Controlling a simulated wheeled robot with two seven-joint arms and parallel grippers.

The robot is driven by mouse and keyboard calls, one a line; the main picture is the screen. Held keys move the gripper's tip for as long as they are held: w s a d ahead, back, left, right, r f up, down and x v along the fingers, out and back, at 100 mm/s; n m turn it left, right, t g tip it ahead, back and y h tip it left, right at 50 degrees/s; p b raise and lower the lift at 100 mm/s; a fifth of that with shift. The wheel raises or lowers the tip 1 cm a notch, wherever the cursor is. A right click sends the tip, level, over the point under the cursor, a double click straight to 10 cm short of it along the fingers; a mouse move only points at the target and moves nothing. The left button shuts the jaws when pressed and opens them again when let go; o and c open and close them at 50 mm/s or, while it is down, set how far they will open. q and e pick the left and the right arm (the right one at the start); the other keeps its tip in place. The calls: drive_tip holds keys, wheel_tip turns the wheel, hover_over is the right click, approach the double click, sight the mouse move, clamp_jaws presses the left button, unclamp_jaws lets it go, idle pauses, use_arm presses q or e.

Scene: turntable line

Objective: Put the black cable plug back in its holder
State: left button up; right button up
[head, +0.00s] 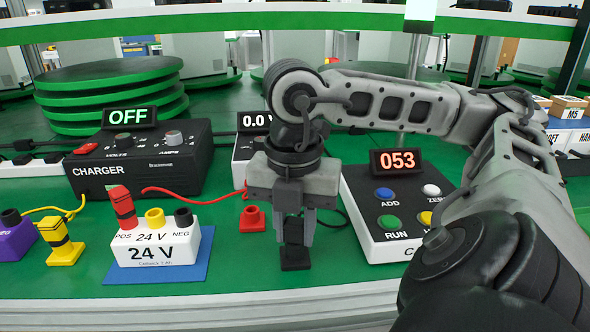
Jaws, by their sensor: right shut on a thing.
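My right gripper (294,236) points straight down and is shut on the black cable plug (294,232), which is mostly hidden between its fingers. The square black holder (295,261) is on the green bench directly below the fingertips. I cannot tell whether the plug is seated in it or just above it. A black cable (343,222) shows to the right of the gripper. My left gripper is not in view.
A white 24 V block (155,248) on a blue mat (200,262) has a red plug (122,206) at POS. An empty red holder (252,218) is left of the gripper. The charger (135,170) reads OFF. A counter box (385,215) reading 053 stands close right.

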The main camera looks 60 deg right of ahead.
idle(0.3)
drive_tip(key=o, duration=1.1)
